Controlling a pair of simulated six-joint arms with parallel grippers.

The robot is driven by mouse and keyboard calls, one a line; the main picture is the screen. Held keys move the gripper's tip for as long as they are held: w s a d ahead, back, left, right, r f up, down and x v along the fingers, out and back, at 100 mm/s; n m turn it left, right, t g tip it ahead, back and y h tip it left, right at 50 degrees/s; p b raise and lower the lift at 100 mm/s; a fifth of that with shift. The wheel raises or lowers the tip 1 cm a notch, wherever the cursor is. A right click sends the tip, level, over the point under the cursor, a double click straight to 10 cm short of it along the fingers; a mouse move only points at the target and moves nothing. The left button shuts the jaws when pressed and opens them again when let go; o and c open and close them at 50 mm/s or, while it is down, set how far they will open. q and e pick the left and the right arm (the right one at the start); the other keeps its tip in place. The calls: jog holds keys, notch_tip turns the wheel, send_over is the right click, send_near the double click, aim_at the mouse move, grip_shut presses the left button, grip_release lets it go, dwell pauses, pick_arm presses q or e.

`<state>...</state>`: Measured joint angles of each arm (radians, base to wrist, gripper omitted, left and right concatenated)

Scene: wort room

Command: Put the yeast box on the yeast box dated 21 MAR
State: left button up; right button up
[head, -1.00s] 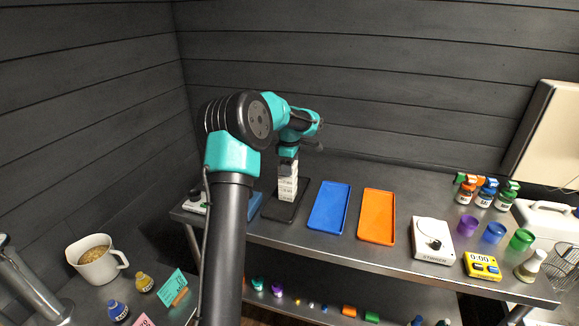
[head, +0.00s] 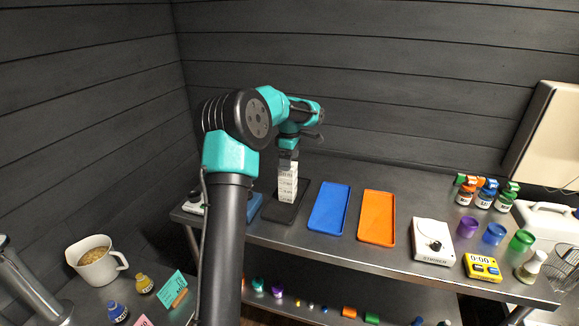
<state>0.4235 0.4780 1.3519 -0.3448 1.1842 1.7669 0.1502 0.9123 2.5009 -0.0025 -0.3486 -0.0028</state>
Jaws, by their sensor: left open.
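White yeast boxes with printed labels stand in an upright stack (head: 287,187) on a black mat (head: 281,212) on the steel bench. The labels are too small to read, so I cannot tell which box is dated 21 MAR. My left gripper (head: 288,160) points down at the top of the stack. It is open; its fingertips are small and I cannot tell whether they still flank the top box. My right gripper is not in view.
A blue tray (head: 329,208) and an orange tray (head: 377,218) lie right of the stack. Further right are a white stirrer (head: 432,241), a yellow timer (head: 482,267), coloured cups and capped bottles. A blue item (head: 254,206) is left of the mat, partly behind my arm.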

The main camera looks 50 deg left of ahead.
pick_arm(q)
notch_tip(320, 180, up, 9)
jog(key=shift+f, duration=0.2)
dwell(0.6)
